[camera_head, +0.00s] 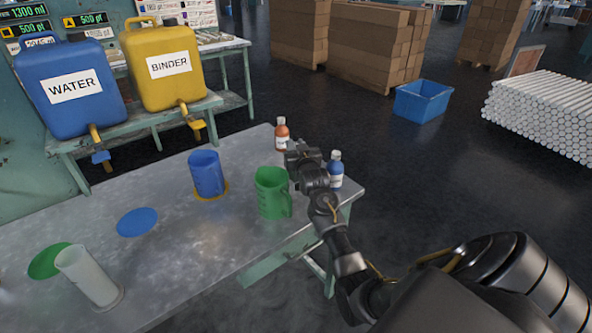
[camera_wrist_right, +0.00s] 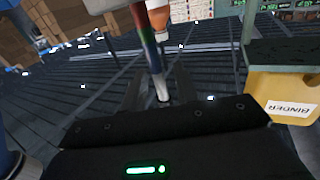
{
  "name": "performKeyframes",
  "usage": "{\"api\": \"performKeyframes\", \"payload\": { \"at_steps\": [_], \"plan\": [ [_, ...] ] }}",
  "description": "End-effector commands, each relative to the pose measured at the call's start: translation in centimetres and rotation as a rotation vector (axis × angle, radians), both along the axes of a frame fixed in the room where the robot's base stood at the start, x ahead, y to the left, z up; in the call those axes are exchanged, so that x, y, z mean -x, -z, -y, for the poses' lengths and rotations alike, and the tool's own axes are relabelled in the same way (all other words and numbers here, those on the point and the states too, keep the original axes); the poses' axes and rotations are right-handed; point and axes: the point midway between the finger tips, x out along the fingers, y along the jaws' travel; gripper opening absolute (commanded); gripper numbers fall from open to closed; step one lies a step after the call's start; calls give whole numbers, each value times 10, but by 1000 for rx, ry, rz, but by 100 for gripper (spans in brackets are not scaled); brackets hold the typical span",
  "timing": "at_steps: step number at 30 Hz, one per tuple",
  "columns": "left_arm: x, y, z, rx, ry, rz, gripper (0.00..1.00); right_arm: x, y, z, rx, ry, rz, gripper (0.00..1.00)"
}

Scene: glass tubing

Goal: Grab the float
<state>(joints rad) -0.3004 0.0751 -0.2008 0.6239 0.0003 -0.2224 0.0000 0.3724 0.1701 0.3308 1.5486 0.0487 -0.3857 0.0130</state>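A thin rod banded red, green and blue with a pale lower end, which looks like the float (camera_wrist_right: 152,55), stands between the fingers in the right wrist view. My right gripper (camera_wrist_right: 160,85) has a finger on each side of it, with a gap visible on both sides, so it looks open. In the head view my right gripper (camera_head: 300,155) is over the table's right end, between the orange bottle and the blue bottle. I cannot make out the float there. My left gripper is not in view.
The orange bottle (camera_head: 281,136) and blue bottle (camera_head: 335,172) stand close to my right gripper. A green jug (camera_head: 271,195), blue jug (camera_head: 206,175) and clear cylinder (camera_head: 88,277) stand on the table (camera_head: 180,260). Water (camera_head: 68,92) and binder (camera_head: 165,68) canisters stand behind.

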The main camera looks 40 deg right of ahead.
Motion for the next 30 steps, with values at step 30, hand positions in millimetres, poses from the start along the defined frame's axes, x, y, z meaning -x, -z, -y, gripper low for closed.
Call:
{"api": "performKeyframes", "payload": {
  "at_steps": [30],
  "plan": [
    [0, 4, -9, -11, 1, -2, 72, 0, -51, 0, 4, 0, 6, 0]
  ]
}}
